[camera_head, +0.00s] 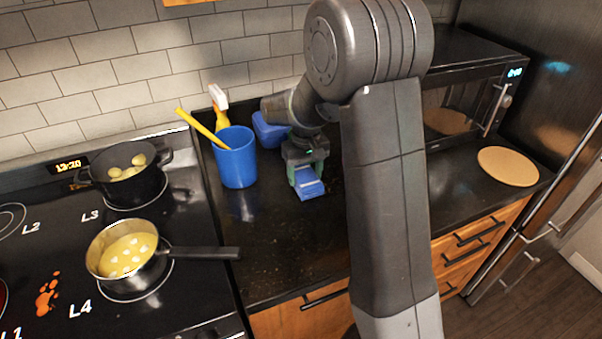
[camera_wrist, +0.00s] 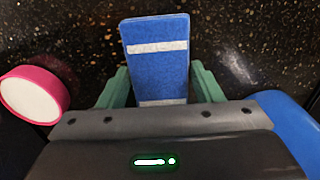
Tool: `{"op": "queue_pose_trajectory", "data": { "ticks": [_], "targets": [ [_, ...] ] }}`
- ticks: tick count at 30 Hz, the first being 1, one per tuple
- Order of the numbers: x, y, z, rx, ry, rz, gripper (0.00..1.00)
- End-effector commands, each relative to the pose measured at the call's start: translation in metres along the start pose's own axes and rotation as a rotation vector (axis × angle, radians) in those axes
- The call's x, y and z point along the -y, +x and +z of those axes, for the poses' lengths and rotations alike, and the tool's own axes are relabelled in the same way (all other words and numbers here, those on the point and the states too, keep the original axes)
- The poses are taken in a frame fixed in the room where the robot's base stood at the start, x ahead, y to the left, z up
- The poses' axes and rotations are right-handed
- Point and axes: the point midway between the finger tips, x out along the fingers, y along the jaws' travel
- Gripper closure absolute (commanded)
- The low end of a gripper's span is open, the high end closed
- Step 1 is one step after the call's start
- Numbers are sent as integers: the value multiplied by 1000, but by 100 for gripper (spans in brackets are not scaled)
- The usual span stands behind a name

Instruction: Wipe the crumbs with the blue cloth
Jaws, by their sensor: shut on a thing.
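My gripper (camera_head: 306,172) is shut on the blue cloth (camera_head: 309,188) above the dark counter, right of the blue cup. In the wrist view, the cloth (camera_wrist: 157,68) has white stripes and stands out between the green fingers of my gripper (camera_wrist: 160,82). Whether the cloth touches the counter is unclear. Small pale crumbs (camera_wrist: 235,30) are scattered over the black counter beyond and beside the cloth. In the head view, faint crumbs (camera_head: 285,245) show on the counter in front of my gripper. My arm hides part of the counter to the right.
A blue cup (camera_head: 236,163) with a yellow utensil stands left of my gripper. Behind are a blue container (camera_head: 268,130) and an orange spray bottle (camera_head: 220,118). A pink-rimmed round thing (camera_wrist: 36,93) is close at left. A saucepan's handle (camera_head: 205,253) reaches the counter's left edge.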

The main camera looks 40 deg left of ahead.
Motion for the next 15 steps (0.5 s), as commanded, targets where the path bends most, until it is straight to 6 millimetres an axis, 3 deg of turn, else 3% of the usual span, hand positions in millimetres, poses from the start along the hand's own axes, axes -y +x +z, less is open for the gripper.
{"op": "queue_pose_trajectory", "data": {
  "ticks": [6,15],
  "targets": [
    [-20,1,0,0,2,0,59],
    [-32,2,0,0,2,0,59]
  ]
}}
